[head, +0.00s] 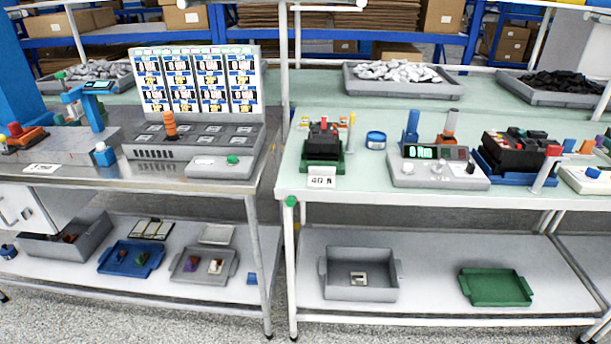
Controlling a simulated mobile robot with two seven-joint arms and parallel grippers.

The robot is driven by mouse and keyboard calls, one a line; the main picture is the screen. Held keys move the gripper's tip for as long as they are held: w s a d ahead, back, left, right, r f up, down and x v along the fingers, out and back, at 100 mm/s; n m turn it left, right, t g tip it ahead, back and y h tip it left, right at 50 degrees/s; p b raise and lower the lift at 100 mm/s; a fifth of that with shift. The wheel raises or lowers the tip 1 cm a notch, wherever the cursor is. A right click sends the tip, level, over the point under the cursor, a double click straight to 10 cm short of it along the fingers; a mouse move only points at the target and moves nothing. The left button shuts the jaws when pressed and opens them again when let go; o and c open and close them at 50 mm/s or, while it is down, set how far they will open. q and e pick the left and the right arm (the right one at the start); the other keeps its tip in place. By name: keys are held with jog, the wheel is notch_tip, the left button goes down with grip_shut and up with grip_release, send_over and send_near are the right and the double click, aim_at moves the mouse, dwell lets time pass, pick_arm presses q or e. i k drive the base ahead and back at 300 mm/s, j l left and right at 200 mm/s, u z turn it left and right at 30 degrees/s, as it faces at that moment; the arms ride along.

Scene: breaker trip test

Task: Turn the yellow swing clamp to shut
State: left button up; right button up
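No clearly recognisable yellow swing clamp shows in the head view. A small black device with red parts (323,143) sits on a green base (323,163) on the right bench. Beside it, to the right, stands a thin upright post with a yellow top (352,119); I cannot tell whether this belongs to a clamp or whether it is open or shut. Neither of my grippers is in view.
The right bench (262,187) also holds a blue-lidded round tin (376,140), a grey meter box (438,167) and a larger black device (517,152). The left bench has a display panel (198,85) and an orange handle (169,124). Trays lie on the lower shelves.

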aim_at(351, 122)
jog(key=i, duration=1.1)
